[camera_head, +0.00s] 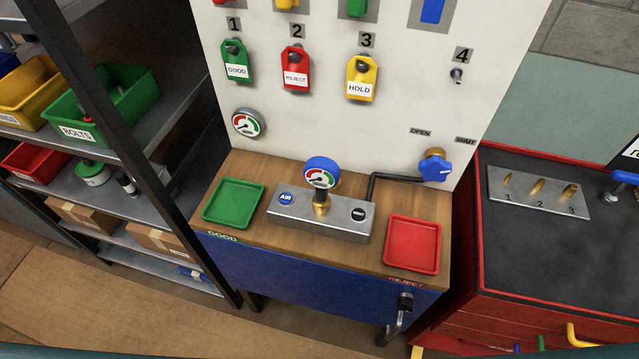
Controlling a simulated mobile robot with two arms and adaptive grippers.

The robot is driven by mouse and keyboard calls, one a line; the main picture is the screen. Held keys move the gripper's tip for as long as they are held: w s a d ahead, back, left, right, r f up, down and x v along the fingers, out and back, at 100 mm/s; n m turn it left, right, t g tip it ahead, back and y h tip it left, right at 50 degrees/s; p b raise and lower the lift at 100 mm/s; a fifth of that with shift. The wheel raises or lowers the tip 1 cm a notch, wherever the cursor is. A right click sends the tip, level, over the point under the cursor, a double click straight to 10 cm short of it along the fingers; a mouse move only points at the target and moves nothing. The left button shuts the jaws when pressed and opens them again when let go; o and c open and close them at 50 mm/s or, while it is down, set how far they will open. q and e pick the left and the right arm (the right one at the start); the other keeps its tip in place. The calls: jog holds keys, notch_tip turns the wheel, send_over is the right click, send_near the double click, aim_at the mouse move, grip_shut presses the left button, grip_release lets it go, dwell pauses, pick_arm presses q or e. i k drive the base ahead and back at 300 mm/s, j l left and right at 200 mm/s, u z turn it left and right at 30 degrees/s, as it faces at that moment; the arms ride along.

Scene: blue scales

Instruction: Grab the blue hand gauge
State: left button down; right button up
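The blue hand gauge (322,173) has a round blue rim and a white face with red and green bands. It stands upright on a brass stem in a grey metal block (330,222) on the wooden bench top (262,172). The block carries a blue AIR button (286,198) to the left of the stem and a black button (358,214) to the right. Nothing touches the gauge from outside the block. Neither of my grippers shows in the head view.
A green tray (233,203) and a red tray (412,243) flank the block. A black pipe (398,178) runs behind it to a blue valve knob (435,168). A grey-rimmed gauge (248,123) is on the white panel (300,116). Shelving stands left, a red cabinet (470,240) right.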

aim_at(322, 173)
jog(key=k+l+u, duration=0.15)
jog(key=l+u, duration=0.25)
jog(key=k+l+u, duration=0.25)
jog(key=u, duration=0.15)
jog(key=k+l+u, duration=0.25)
jog(key=l+u, duration=0.2)
